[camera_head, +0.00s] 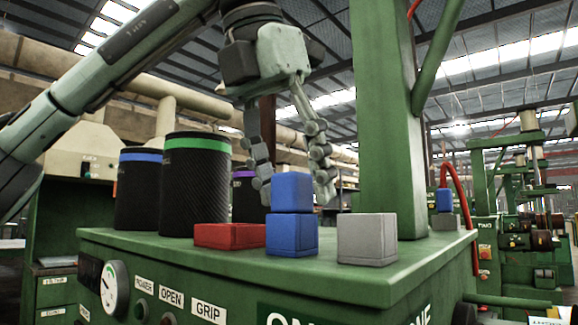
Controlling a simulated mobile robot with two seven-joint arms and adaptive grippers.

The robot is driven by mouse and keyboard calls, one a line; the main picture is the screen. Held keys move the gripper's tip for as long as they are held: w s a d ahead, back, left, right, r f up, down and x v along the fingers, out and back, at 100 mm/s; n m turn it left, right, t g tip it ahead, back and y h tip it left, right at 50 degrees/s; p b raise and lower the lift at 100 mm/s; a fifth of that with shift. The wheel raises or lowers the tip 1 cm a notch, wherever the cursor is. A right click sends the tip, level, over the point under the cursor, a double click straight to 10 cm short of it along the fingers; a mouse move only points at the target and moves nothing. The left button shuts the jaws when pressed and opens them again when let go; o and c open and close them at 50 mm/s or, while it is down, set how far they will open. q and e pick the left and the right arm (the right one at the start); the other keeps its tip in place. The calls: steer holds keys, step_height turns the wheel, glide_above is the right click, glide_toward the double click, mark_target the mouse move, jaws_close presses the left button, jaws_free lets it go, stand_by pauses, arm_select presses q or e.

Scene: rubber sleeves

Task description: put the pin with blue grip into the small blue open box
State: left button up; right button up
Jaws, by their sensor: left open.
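My left gripper (293,188) comes down from above with its two fingers open. Its fingertips are on either side of an upper blue block (291,194); I cannot tell whether they touch it. The upper blue block sits on a lower blue box (291,236) on the green machine top. I cannot see into the lower box or tell whether it is open. No pin with a blue grip can be clearly made out. My right gripper is not in view.
A red box (229,236) stands left of the blue stack and a grey box (367,239) right of it. Black cylinders with a blue band (139,195), green band (195,190) and purple band (245,197) stand behind. A green post (387,120) rises behind the grey box.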

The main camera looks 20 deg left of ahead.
arm_select(q)
steer(key=v, duration=1.2)
steer(key=shift+w, duration=0.1)
